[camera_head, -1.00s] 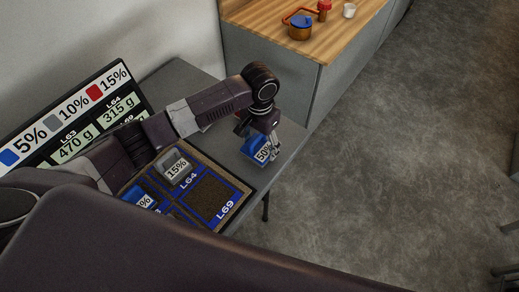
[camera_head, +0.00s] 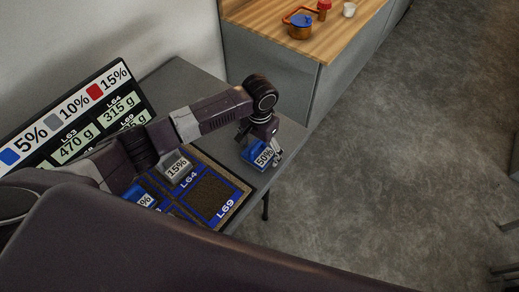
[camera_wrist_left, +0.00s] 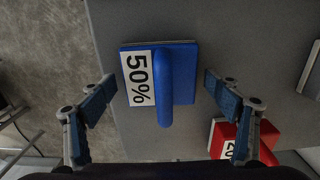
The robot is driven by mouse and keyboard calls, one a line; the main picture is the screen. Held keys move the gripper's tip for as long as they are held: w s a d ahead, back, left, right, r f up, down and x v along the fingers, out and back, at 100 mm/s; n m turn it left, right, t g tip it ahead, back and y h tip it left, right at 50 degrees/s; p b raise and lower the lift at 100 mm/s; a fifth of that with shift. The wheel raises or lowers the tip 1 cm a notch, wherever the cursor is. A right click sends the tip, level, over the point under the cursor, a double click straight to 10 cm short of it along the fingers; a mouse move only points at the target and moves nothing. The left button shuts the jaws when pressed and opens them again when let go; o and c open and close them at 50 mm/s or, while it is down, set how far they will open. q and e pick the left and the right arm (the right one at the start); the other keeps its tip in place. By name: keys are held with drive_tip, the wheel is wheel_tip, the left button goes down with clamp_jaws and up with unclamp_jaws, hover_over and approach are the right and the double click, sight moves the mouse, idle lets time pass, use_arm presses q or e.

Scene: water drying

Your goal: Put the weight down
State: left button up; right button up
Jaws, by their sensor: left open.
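The blue weight (camera_head: 251,151) with a white 50% label rests on the grey table, near its right edge. It also shows in the left wrist view (camera_wrist_left: 183,75), flat on the table with its rounded blue handle towards the camera. My left gripper (camera_wrist_left: 158,98) is open, one finger on each side of the weight, with gaps between fingers and weight. In the head view my left gripper (camera_head: 274,154) hangs at the weight, partly covering it. My right gripper is not in view.
A marked board (camera_head: 241,200) holds a grey 15% weight (camera_head: 178,168) and a partly hidden blue weight (camera_head: 138,196). A red weight (camera_wrist_left: 232,140) sits near my left gripper in the wrist view. A display panel (camera_head: 127,103) stands behind.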

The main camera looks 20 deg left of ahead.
sight(260, 144)
use_arm(q)
wheel_tip(260, 144, up, 12)
drive_tip(key=shift+r+b, duration=0.15)
drive_tip(key=shift+b, duration=0.2)
idle(0.6)
